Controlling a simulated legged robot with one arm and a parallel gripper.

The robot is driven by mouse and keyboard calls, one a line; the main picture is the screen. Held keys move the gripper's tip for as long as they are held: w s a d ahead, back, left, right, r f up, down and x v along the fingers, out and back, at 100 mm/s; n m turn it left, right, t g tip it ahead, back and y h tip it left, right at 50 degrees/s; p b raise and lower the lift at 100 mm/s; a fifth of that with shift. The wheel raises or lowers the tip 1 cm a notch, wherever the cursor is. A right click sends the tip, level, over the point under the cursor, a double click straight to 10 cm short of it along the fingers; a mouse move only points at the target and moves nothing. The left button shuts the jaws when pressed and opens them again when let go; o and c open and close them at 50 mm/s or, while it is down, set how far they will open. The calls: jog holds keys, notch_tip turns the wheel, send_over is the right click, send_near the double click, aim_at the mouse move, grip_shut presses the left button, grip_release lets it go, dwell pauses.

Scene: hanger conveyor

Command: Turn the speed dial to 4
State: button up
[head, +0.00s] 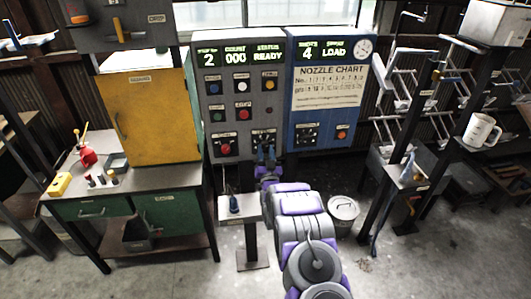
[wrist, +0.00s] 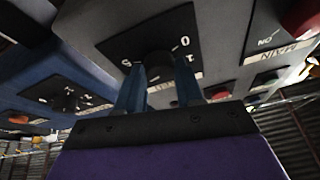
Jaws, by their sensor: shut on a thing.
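A dark round dial (wrist: 158,64) on a black plate sits between the two blue fingers of my gripper (wrist: 157,90) in the wrist view. The fingers are shut on its sides. Marks that look like 0, 1 and S show around it, tilted in this view. In the head view my gripper (head: 266,154) is at the lower right of the grey control panel (head: 226,95), and its fingers hide most of the dial. The dial's pointer and its exact setting cannot be read. The grey panel's left display (head: 207,58) reads 2.
A red button (head: 225,149) is left of my gripper. A small stand (head: 239,209) is below; a yellow cabinet (head: 155,118) stands left.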

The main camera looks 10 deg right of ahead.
jog(key=shift+f, duration=0.1)
jog(key=o, duration=1)
jog(key=shift+o, duration=0.2)
jog(key=b+v, duration=0.9)
jog(key=v, duration=0.8)
jog(key=shift+s, duration=0.15)
